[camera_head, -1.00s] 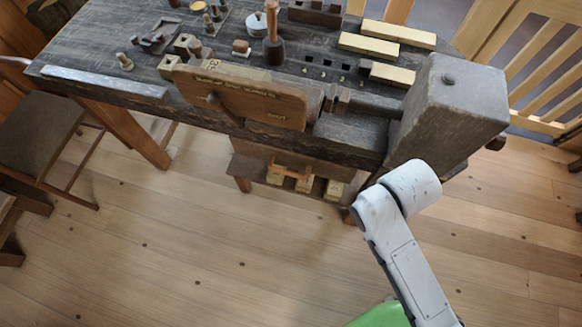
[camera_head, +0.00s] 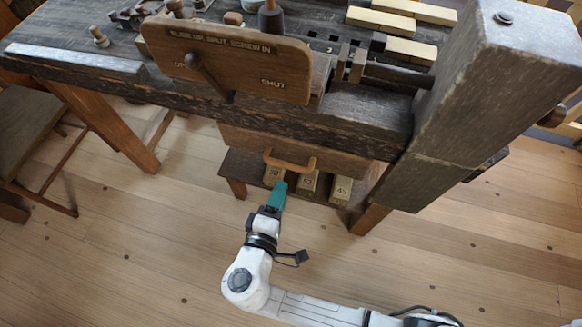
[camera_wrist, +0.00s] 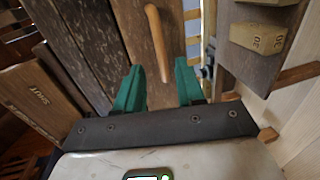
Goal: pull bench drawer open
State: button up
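The bench drawer (camera_head: 330,158) is a plain wooden front under the dark workbench. Its orange-brown bar handle (camera_head: 290,163) is fixed across the front. The drawer looks shut. My gripper (camera_head: 279,190) is just in front of and below the handle in the head view. The handle (camera_wrist: 158,42) lies ahead of the fingers, roughly in line with the gap and nearer the viewed middle. I cannot tell whether any finger touches it.
A wooden board marked "SHUT" (camera_head: 228,62) hangs on the bench front above the drawer. A thick post (camera_head: 455,110) stands to the right. A low shelf (camera_head: 237,165) with several numbered blocks sits below the drawer. The floor (camera_head: 140,260) in front is clear.

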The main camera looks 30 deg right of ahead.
aim_at(291, 166)
jog(key=x, duration=0.9)
jog(key=shift+w+d, duration=0.25)
jog(key=shift+d, duration=0.05)
jog(key=shift+c, duration=0.3)
grip_shut()
